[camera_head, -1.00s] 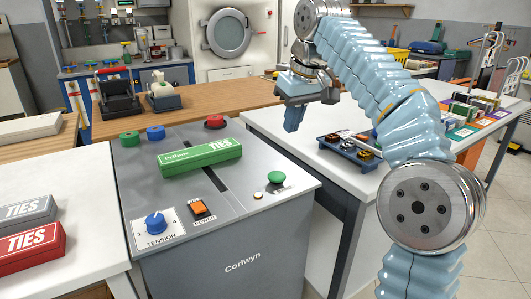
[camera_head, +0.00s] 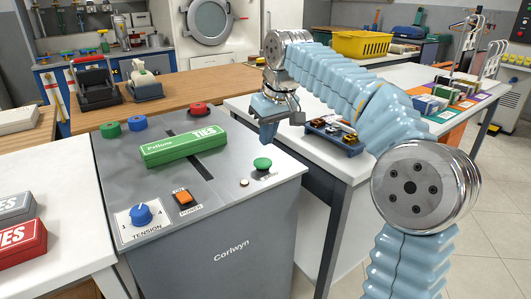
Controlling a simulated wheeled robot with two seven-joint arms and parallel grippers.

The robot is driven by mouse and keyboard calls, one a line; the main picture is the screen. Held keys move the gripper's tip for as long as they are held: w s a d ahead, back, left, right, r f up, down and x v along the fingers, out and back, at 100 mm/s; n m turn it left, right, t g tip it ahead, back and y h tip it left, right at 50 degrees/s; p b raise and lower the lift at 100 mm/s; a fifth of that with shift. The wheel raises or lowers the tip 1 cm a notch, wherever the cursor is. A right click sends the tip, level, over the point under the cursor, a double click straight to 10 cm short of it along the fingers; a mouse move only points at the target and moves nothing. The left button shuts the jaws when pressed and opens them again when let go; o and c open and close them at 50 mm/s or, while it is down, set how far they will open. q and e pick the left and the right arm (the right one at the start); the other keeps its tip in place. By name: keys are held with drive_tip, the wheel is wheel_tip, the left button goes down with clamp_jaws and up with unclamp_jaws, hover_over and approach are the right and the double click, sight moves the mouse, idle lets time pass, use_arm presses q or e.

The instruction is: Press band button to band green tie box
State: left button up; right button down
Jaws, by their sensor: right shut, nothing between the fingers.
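The green tie box (camera_head: 170,150) lies flat on top of the grey banding machine (camera_head: 215,215), across its dark slot. A green mushroom button (camera_head: 262,164) sits near the machine's right front corner, its small label unreadable here. My right gripper (camera_head: 266,138) is shut and empty, pointing down just above and behind that green button, apart from it. My left gripper is not in view.
The machine top also has a red button (camera_head: 199,109), a blue tension knob (camera_head: 141,215) and an orange power switch (camera_head: 184,197). Red (camera_head: 22,245) and grey tie boxes lie on the left table. A tool tray (camera_head: 333,138) stands on the right table.

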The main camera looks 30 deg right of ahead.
sight(263, 161)
drive_tip(key=shift+s+b+x, duration=0.1)
drive_tip(key=shift+s+x, duration=0.05)
drive_tip(key=shift+x, duration=0.7)
drive_tip(key=shift+s+b+x, duration=0.15)
drive_tip(key=shift+s+x, duration=0.05)
drive_tip(key=shift+x, duration=0.7)
drive_tip(key=shift+s+b+x, duration=0.1)
drive_tip(key=shift+s+x, duration=0.05)
drive_tip(key=shift+x, duration=0.7)
drive_tip(key=shift+f, duration=0.2)
